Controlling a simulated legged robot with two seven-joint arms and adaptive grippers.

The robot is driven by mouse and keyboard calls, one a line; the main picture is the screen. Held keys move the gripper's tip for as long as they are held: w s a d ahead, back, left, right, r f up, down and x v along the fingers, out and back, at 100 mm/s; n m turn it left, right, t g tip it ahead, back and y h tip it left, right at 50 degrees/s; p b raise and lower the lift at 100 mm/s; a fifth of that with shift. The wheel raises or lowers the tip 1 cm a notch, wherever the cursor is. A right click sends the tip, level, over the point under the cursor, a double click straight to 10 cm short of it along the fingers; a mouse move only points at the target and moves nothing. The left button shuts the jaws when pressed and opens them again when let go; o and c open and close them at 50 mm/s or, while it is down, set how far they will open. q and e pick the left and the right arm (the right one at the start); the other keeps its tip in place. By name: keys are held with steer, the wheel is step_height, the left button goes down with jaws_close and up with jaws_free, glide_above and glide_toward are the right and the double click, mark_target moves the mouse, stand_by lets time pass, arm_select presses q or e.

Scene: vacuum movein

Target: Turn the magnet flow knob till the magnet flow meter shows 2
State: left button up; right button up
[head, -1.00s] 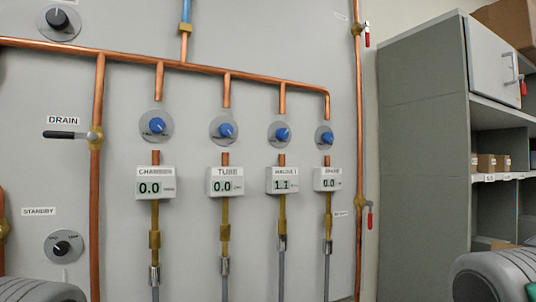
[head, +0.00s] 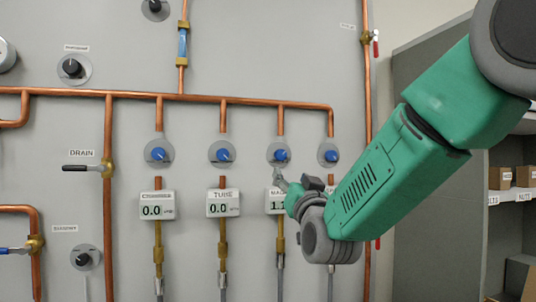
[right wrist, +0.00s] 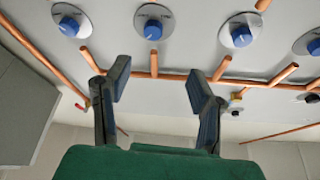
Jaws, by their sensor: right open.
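The blue magnet flow knob (head: 280,155) is on the panel, third from the left in a row of blue knobs. Below it the magnet flow meter (head: 272,207) is partly hidden by my right gripper; only the start of its reading, 1.1, shows. My right gripper (head: 281,182) appears just below the knob, in front of the panel. In the right wrist view its fingers (right wrist: 158,86) are spread and empty. The magnet knob (right wrist: 153,28) lies beyond them, apart from both fingertips. My left gripper is out of view.
Neighbouring blue knobs, tube (head: 222,154) and spare (head: 328,155), sit on either side. A copper pipe (head: 240,101) runs above the row. The chamber meter (head: 157,205) and tube meter (head: 222,204) read 0.0. A grey shelf (head: 430,60) stands at the right.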

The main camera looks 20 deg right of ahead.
steer(key=p, duration=0.2)
glide_toward(281, 157)
steer(key=w, duration=0.2)
steer(key=p+x, duration=0.1)
steer(key=x, duration=0.2)
steer(key=p+x, duration=0.1)
steer(key=x, duration=0.3)
steer(key=shift+w+a+r, duration=0.15)
steer(key=shift+a+r, duration=0.05)
steer(key=shift+r, duration=0.3)
steer(key=shift+w, duration=0.1)
steer(key=shift+d, duration=0.45)
jaws_close()
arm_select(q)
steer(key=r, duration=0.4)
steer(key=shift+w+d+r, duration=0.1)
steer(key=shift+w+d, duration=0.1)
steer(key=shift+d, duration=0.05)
arm_select(e)
steer(key=c, duration=1.1)
jaws_free()
steer(key=shift+a, duration=0.25)
